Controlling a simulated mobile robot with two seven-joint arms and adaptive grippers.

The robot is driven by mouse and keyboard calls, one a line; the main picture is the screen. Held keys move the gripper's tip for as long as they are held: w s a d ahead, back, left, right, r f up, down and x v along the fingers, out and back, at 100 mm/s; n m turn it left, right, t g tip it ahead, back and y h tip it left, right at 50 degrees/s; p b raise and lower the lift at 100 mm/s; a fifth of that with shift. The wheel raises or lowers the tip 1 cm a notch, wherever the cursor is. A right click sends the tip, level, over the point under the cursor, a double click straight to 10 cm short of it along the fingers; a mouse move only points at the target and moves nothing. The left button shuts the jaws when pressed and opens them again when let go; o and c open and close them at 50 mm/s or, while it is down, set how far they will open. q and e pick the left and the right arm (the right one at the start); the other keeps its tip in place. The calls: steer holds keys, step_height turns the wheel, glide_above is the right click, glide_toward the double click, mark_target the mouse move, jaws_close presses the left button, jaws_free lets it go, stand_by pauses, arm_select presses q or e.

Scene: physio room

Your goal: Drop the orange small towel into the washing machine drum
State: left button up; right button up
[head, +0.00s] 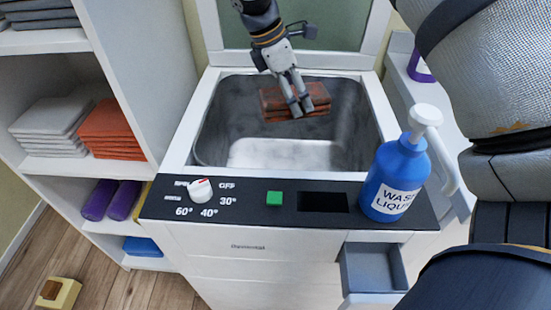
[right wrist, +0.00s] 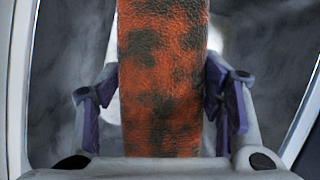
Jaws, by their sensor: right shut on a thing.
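The orange small towel (head: 319,96) is folded and has dark blotches. It also shows in the right wrist view (right wrist: 163,85), between the fingers. My right gripper (head: 296,103) is shut on it and holds it over the open top of the washing machine drum (head: 225,117). The drum is a grey metal tub with a bright patch at its bottom (head: 280,153). I cannot tell exactly how high above the drum floor the towel hangs. My left gripper is not in view.
A blue wash liquid bottle (head: 395,177) stands on the machine's front panel (head: 325,218), beside a knob (head: 200,190) and green button (head: 274,198). A small drawer (head: 372,268) is pulled out. The raised lid (head: 330,30) is behind. Shelves at left hold orange towels (head: 110,127).

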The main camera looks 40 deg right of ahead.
steer(key=o, duration=1.3)
steer(key=shift+r, duration=0.1)
steer(key=v, duration=1.2)
